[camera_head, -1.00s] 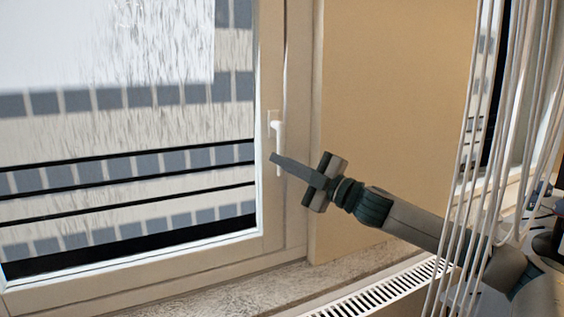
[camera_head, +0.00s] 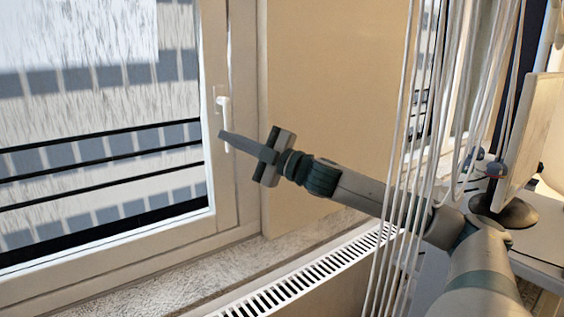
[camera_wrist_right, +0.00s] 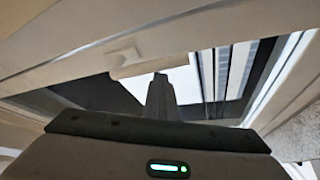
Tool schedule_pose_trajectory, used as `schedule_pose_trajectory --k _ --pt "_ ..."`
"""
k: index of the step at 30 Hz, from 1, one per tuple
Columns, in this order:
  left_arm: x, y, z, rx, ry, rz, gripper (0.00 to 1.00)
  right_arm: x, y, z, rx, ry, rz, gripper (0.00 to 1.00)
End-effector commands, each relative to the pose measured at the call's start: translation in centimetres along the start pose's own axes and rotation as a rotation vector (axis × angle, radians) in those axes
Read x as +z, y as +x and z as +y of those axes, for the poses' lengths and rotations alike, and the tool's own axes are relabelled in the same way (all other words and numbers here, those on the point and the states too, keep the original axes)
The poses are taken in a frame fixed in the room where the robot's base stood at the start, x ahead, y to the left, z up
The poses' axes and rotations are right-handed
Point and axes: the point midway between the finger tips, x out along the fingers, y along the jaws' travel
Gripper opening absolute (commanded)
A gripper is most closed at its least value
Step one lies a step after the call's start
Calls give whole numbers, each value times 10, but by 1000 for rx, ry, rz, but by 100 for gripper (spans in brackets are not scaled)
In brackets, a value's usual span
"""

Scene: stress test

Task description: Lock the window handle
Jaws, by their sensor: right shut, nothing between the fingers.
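The white window handle (camera_head: 225,108) is on the right side of the window's pale frame (camera_head: 215,185), with its lever hanging downward. My right gripper (camera_head: 222,135) is shut and empty. In the head view its narrow fingers cross in front of the lower lever, with the tips just past its left side; I cannot tell whether they touch it. In the right wrist view the shut fingers (camera_wrist_right: 160,80) point toward the frame, close to a pale block on it that I cannot identify for certain. My left gripper is not in view.
A stone sill (camera_head: 190,285) and a white slotted radiator grille (camera_head: 310,272) run below the window. White hanging cords (camera_head: 400,150) cross in front of my right arm. A desk with a monitor (camera_head: 530,140) stands at the right.

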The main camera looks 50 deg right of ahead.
Motion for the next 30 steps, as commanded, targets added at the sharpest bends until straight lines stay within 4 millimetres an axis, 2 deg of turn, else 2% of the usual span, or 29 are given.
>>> schedule_pose_trajectory --k 2,15,30 --pt "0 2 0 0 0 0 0 6 -4 -2 0 2 -12 0" --pt "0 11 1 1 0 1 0 3 -24 -3 -3 1 -7 0" --pt "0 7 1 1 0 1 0 0 -56 -2 -3 1 -3 0"
